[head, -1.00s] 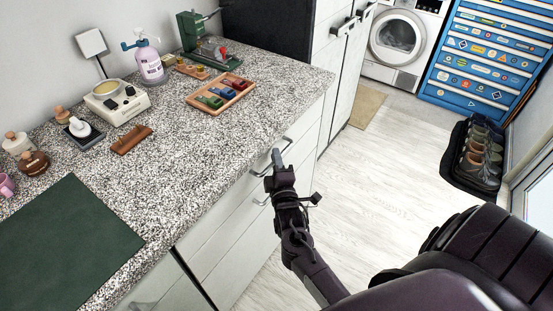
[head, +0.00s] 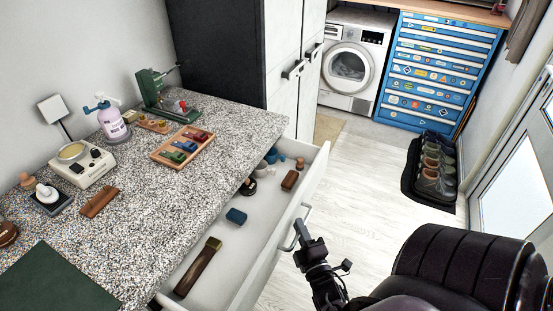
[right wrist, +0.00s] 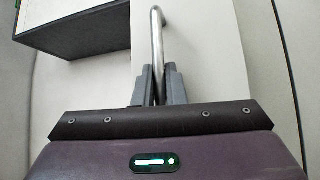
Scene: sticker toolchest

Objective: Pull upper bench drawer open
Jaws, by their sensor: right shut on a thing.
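The upper bench drawer (head: 277,240) stands pulled out from under the speckled worktop, its white inside showing. Its metal bar handle (head: 303,226) is on the front face. My right gripper (head: 300,236) is shut on the handle; in the right wrist view its two fingers (right wrist: 156,85) close around the lower end of the handle bar (right wrist: 157,40). Inside the drawer lie a brown-handled brush (head: 199,266), a blue block (head: 236,216), a brown block (head: 289,180) and some small items at the far end. My left gripper is not in view.
The worktop (head: 140,230) holds a wooden tray of coloured blocks (head: 181,147), a spray bottle (head: 112,122) and a green press (head: 155,92). A shoe tray (head: 411,178) lies on the floor by the right wall. Pale floor (head: 350,190) is clear beyond the drawer.

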